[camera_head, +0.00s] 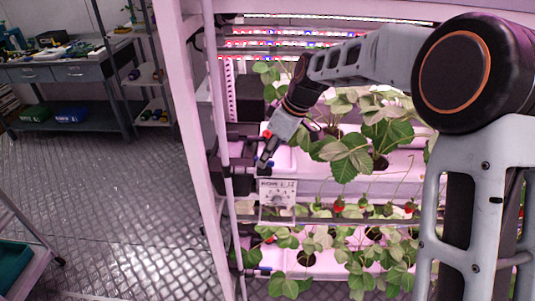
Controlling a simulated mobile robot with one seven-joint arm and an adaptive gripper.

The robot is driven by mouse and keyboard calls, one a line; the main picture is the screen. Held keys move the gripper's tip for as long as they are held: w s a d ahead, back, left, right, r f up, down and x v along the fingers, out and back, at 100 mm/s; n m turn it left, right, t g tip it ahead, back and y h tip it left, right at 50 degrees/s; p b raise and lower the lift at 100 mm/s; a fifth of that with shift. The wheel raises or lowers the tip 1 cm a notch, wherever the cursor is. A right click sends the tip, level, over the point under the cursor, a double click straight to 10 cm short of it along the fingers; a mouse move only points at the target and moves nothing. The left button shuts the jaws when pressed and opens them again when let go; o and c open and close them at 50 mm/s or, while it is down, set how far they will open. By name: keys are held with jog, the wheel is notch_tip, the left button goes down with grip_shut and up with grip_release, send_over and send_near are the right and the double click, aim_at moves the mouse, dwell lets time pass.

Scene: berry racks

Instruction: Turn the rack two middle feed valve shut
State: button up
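My gripper (267,158) reaches down from the upper right to the left end of the rack's middle shelf. Its dark fingers are close together, and the gap between them is too small to make out. A small red part (267,134) shows beside the gripper, and a small blue part lies by the fingertips. I cannot tell which of these is the middle feed valve's handle, nor whether the fingers touch it. The rack (187,120) has pale uprights and pink-lit white troughs. A white label plate with a dial (278,194) hangs just below the gripper.
Strawberry plants (345,150) with leaves and red berries fill the shelves right of the gripper. A lower trough (325,262) has small blue fittings at its left end. A grey workbench (70,72) stands back left. The metal floor (110,215) left of the rack is clear.

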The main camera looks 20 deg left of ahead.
jog(key=shift+f, duration=0.2)
jog(key=shift+c, duration=0.3)
grip_shut()
